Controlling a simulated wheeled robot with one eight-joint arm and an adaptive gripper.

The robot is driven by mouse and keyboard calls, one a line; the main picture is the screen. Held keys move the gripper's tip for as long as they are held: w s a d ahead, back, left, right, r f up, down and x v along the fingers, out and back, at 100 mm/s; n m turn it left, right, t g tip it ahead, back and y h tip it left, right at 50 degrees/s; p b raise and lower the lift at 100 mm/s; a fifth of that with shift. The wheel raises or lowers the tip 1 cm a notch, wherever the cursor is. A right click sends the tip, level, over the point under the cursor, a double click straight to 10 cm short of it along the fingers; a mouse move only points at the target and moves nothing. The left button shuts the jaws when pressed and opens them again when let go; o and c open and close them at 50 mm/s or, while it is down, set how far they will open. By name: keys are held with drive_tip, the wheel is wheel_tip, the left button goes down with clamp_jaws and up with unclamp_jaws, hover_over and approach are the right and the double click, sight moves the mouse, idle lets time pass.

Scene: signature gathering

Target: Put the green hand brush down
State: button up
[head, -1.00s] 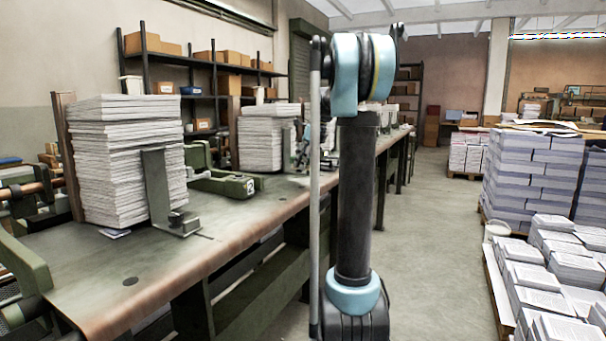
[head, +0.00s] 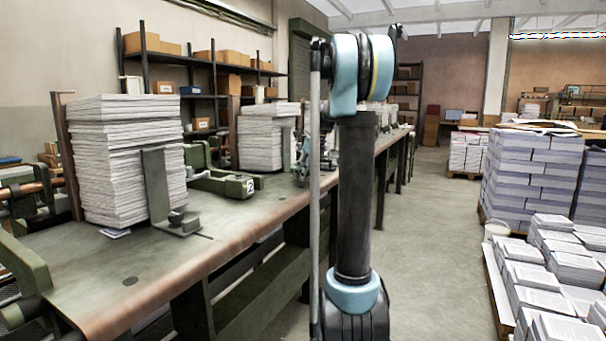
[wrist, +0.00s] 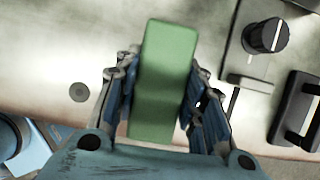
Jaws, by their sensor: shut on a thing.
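The green hand brush (wrist: 163,80) shows in the wrist view as a long green block. My gripper (wrist: 163,85) is shut on it, with one finger on each side. The brush lies lengthwise between the fingers, its far end beyond the fingertips. Behind it is the worn metal bench top (wrist: 60,50); I cannot tell whether the brush touches it. In the head view my arm hides most of the gripper, and the brush does not show there. The bench (head: 110,270) runs along the left in the head view.
A tall paper stack (head: 125,165) and a metal bracket (head: 165,190) stand on the bench, with another stack (head: 262,140) behind. A black knob (wrist: 268,36) and black handle (wrist: 298,108) are right of my gripper. Paper pallets (head: 530,175) stand across the aisle.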

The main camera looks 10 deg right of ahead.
drive_tip(key=shift+f, duration=0.1)
drive_tip(key=o, duration=1)
drive_tip(key=shift+r, duration=0.25)
drive_tip(key=v, duration=1.7)
drive_tip(key=shift+s+r, duration=0.3)
drive_tip(key=shift+s, duration=0.1)
